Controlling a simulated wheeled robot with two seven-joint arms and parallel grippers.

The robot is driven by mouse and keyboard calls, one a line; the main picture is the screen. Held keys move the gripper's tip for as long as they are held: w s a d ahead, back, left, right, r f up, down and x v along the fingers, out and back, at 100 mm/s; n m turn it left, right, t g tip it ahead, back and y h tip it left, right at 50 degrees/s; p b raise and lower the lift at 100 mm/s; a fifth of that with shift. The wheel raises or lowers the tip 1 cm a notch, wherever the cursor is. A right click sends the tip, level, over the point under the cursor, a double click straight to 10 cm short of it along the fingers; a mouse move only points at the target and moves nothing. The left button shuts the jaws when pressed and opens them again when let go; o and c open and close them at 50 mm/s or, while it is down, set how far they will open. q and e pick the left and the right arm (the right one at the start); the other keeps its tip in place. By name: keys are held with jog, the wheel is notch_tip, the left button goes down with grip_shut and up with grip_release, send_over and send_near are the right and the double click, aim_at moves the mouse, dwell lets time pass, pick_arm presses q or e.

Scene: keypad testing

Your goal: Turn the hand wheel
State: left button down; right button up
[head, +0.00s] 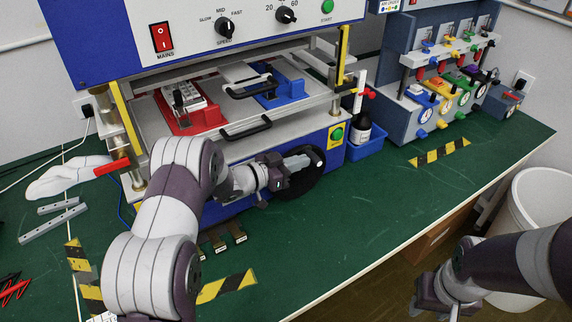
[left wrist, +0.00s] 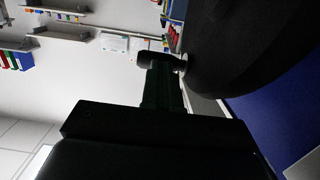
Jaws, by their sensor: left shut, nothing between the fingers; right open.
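The black hand wheel (head: 298,186) is on the front of the blue machine, low down and right of its middle. My left gripper (head: 308,160) is in front of it, shut, and covers part of the wheel. In the left wrist view the wheel (left wrist: 255,50) fills the upper right, dark and close to the fingers (left wrist: 163,85). A small dark rounded piece (left wrist: 152,59) shows at the fingertips; I cannot tell whether it is the wheel's handle or whether the fingers touch it. My right gripper (head: 432,300) is open and empty at the lower right, beyond the table's edge.
The machine holds a sliding tray (head: 240,119) with a red and a blue fixture above the wheel. A blue bin (head: 366,146) with a bottle stands right of it. A second test stand (head: 435,105) is further right. The green table (head: 350,215) is clear at front right.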

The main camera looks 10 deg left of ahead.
aim_at(311, 155)
pick_arm(q)
jog(key=shift+w+f, duration=0.1)
jog(key=shift+w, duration=0.05)
jog(key=shift+d, duration=0.1)
jog(key=w+d+g+y+p, duration=0.1)
jog(key=p, duration=0.2)
jog(key=w+d+r+g+y+p, duration=0.1)
jog(key=p, duration=0.2)
jog(key=shift+p, duration=0.4)
jog(key=shift+w+d+f+b, duration=0.25)
jog(key=shift+w+f+b, duration=0.05)
